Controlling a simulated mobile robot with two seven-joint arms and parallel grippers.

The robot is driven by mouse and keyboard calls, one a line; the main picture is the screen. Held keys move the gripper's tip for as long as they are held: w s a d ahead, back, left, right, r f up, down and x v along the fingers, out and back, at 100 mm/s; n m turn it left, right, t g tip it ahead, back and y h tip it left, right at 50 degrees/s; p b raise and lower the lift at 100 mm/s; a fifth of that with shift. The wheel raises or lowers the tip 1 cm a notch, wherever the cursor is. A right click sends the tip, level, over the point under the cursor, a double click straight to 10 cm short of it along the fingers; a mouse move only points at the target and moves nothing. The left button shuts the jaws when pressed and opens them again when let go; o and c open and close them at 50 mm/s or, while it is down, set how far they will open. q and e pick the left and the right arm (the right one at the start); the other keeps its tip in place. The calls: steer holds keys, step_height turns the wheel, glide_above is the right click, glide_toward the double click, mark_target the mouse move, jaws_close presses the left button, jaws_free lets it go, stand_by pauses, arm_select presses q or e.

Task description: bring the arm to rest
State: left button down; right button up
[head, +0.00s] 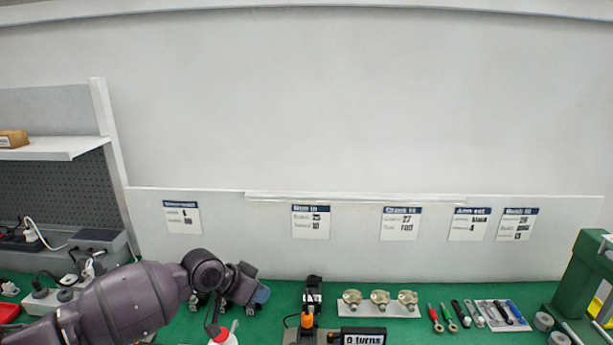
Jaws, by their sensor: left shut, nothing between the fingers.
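My left arm (125,302) comes in from the lower left, dark purple-grey, and reaches over the green bench. Its wrist is bent, and my left gripper (260,295) is at its right end, above the bench top, shut with nothing held. A white bottle with a red tip (223,338) stands just below the wrist, partly cut off by the lower edge. My right gripper is not in view.
Right of the gripper stands a black and orange device (307,320) with a "0 turns" display (362,338). Hand tools (448,318) and a green frame (580,280) are further right. Power sockets (50,300) lie left.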

arm_select(q)
steer(key=d+r+m+t+h, duration=0.1)
steer(key=d+r+t, duration=0.2)
steer(key=s+a+f+n+t+y+b, duration=0.1)
steer(key=s+a+f+n+y, duration=0.1)
steer(key=s+a+f, duration=0.4)
steer(key=s+a+f+n+t+y+b, duration=0.1)
steer(key=s+a+f+n+y, duration=0.2)
steer(key=s+a+f, duration=0.4)
steer(key=s+a+f+n+t+y+b, duration=0.1)
steer(key=s+a+f+n+y, duration=0.2)
steer(key=s, duration=1.6)
steer(key=a+f, duration=0.3)
steer(key=f, duration=0.4)
steer(key=shift+s+a+f+t, duration=0.15)
steer(key=shift+t, duration=0.15)
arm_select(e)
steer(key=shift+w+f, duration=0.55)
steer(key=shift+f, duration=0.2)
